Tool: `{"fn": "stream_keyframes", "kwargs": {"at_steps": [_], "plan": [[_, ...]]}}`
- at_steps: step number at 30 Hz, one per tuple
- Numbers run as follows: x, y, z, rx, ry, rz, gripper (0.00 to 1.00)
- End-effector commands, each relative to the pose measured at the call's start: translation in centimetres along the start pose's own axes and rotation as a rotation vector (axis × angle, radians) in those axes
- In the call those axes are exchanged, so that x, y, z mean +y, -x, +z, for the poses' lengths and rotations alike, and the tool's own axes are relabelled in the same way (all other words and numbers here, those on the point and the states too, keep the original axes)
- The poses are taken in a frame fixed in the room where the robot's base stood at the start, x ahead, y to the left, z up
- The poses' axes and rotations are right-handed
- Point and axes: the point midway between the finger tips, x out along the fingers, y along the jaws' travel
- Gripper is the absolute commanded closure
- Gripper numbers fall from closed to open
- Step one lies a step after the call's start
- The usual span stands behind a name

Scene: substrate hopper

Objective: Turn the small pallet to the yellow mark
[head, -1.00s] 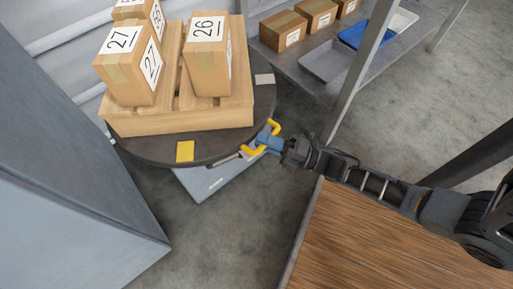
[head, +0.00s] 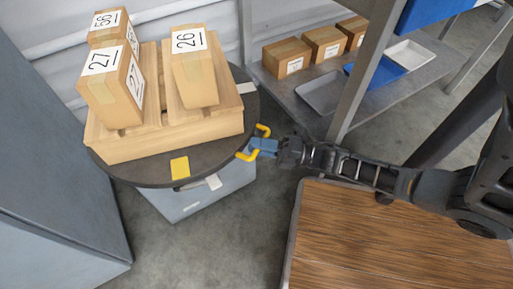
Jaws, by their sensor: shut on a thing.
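The small wooden pallet (head: 165,143) lies on a dark round turntable (head: 140,172) and carries several numbered boxes, among them box 27 (head: 112,95) and box 26 (head: 194,75). The yellow mark (head: 180,168) is a square on the front of the disc, just in front of the pallet's long side. My gripper (head: 253,142), blue with yellow fingers, is at the disc's right edge and appears shut on its rim. It is right of the yellow mark and apart from the pallet. The exact contact is too small to see.
A grey tab (head: 246,88) is at the disc's right rear, and a pale tab (head: 213,182) is at its front edge. A grey cabinet (head: 60,190) stands close at left. A shelf (head: 350,103) with boxes and trays is at right. A wooden top (head: 400,235) fills the lower right.

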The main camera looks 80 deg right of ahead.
Motion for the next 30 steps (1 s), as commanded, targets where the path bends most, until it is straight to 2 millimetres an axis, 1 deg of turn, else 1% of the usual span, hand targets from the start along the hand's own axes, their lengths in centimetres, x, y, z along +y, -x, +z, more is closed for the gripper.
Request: {"fn": "stream_keyframes", "kwargs": {"at_steps": [2, 14, 15, 16, 17, 25, 28, 30], "plan": [[-0.1, 0.2, 0.2, -0.005, 0.0, -0.005, 1.0], [-0.1, 0.2, 0.2, -0.004, -0.001, -0.005, 1.0], [-0.1, 0.2, 0.2, -0.004, -0.001, -0.005, 0.77], [-0.1, 0.2, 0.2, -0.004, -0.001, -0.004, 0.74], [-0.1, 0.2, 0.2, -0.003, -0.001, -0.004, 0.73], [-0.1, 0.4, 0.1, -0.002, -0.001, -0.003, 0.73], [0.0, 1.3, 0.2, -0.002, -0.001, -0.004, 0.73], [0.0, 2.4, 0.2, -0.002, -0.001, -0.005, 0.73]]}}
